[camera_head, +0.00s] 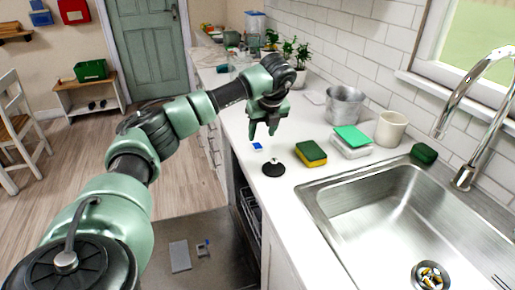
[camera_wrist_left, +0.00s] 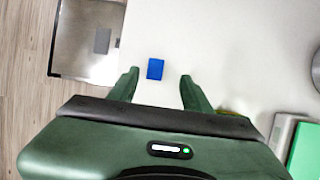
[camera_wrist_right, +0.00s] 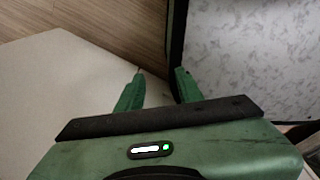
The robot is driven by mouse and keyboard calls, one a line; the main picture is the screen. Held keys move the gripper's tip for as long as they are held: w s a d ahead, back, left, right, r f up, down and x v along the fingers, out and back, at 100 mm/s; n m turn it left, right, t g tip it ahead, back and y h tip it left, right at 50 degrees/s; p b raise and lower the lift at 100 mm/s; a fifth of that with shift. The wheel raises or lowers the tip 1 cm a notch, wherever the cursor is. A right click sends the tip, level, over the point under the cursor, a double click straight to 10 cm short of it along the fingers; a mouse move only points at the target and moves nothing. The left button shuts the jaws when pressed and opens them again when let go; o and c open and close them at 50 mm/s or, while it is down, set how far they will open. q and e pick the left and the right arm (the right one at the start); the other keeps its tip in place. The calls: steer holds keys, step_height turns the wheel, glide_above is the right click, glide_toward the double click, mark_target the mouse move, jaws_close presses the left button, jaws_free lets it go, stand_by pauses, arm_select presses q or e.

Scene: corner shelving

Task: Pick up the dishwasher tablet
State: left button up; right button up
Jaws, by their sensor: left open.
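The dishwasher tablet (camera_head: 257,146) is a small blue and white block lying on the white counter near its front edge. In the left wrist view the tablet (camera_wrist_left: 155,69) shows as a blue rectangle between and slightly beyond the fingertips. My left gripper (camera_head: 263,131) is open, empty and pointing down above the counter, just behind and above the tablet in the head view. The left fingers (camera_wrist_left: 159,77) stand on either side of the tablet's line, apart from it. My right gripper (camera_wrist_right: 160,74) shows only in its own wrist view, with its fingers apart and nothing between them.
A black round piece (camera_head: 273,166) and a green-yellow sponge (camera_head: 311,153) lie near the tablet. A metal bucket (camera_head: 344,105), white cup (camera_head: 390,129) and sink (camera_head: 385,205) are to the right. The open dishwasher door (camera_head: 225,270) is below the counter.

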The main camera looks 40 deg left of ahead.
mark_target(257, 148)
arm_select(q)
steer(key=f, duration=0.1)
steer(key=a+f+p, duration=0.1)
steer(key=f, duration=0.1)
steer(key=shift+s+a+f, duration=0.1)
steer(key=shift+s+f, duration=0.05)
steer(key=shift+f, duration=0.15)
steer(key=shift+a+f, duration=0.15)
steer(key=shift+f, duration=0.4)
jaws_close()
steer(key=shift+r, duration=0.15)
